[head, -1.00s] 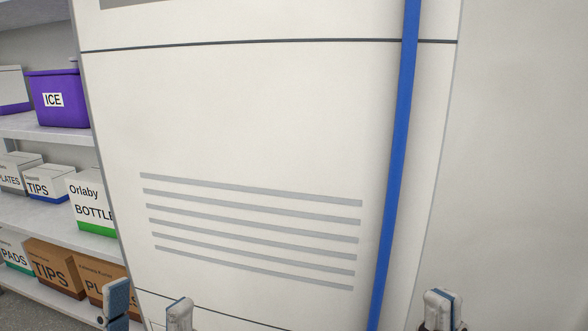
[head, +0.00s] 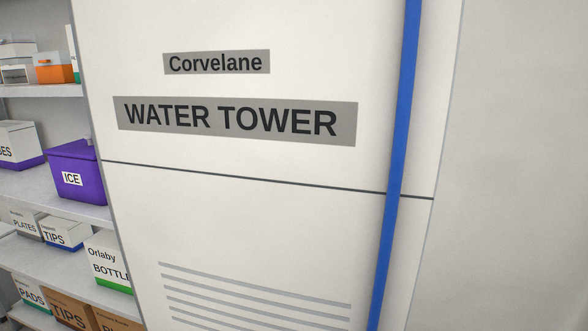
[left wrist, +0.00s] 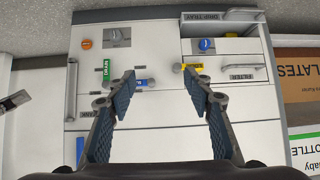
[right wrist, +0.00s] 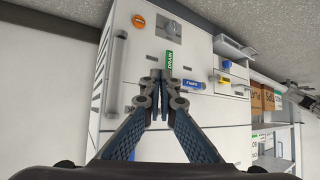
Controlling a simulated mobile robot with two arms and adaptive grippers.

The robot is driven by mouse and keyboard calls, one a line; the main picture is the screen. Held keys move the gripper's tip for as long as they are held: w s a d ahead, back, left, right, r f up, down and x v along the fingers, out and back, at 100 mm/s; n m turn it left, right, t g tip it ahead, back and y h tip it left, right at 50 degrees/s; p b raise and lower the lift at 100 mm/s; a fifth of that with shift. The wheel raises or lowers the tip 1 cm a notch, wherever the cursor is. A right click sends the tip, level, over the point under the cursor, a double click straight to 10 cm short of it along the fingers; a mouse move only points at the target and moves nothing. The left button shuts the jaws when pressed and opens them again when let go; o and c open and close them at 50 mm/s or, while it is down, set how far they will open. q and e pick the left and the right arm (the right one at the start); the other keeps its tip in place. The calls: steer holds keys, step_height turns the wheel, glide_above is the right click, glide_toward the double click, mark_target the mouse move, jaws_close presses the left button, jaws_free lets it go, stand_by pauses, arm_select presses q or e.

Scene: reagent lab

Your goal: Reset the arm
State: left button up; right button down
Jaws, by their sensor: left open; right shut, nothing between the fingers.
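My left gripper (left wrist: 156,98) shows in the left wrist view with its two fingers spread apart and nothing between them. My right gripper (right wrist: 164,78) shows in the right wrist view with its fingertips together and nothing held. Both wrist views look over the lower front of a white water tower cabinet (left wrist: 155,150), which carries coloured valves and labels. The cabinet also fills the middle of the head view (head: 250,225). Neither gripper shows in the head view now.
A blue pipe (head: 396,170) runs down the cabinet front. Shelves at the left hold a purple ice box (head: 80,172) and several labelled cartons. A green drain valve (right wrist: 169,60) and a blue valve (right wrist: 193,85) lie close beyond my right fingertips. A plain wall stands at the right.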

arm_select(q)
steer(key=s+a+f+g+y+p, duration=0.1)
steer(key=s+a+f+g+p, duration=0.1)
steer(key=s, duration=0.8)
steer(key=s+a+f+g+p, duration=0.2)
steer(key=s+a+g+p, duration=0.1)
steer(key=s, duration=0.7)
steer(key=s+a+f+g+y+p, duration=0.1)
steer(key=s+a+f+g+p, duration=0.1)
steer(key=s, duration=0.8)
steer(key=shift+s+a+f+g+y+p, duration=0.3)
steer(key=shift+a+g+p, duration=0.4)
steer(key=shift+g+p, duration=0.35)
arm_select(e)
steer(key=s+d+f+g+h, duration=0.1)
steer(key=s+d+f+g, duration=0.1)
steer(key=s, duration=0.8)
steer(key=s+d+f+g, duration=0.2)
steer(key=s+d+g, duration=0.1)
steer(key=s, duration=0.7)
steer(key=s+d+f+g+h, duration=0.1)
steer(key=s+d+f+g, duration=0.1)
steer(key=s, duration=0.8)
steer(key=shift+s+d+f+g+h, duration=0.3)
steer(key=shift+d+g, duration=0.4)
steer(key=shift+g, duration=0.4)
arm_select(q)
steer(key=shift+w, duration=0.15)
arm_select(e)
steer(key=shift+w, duration=0.1)
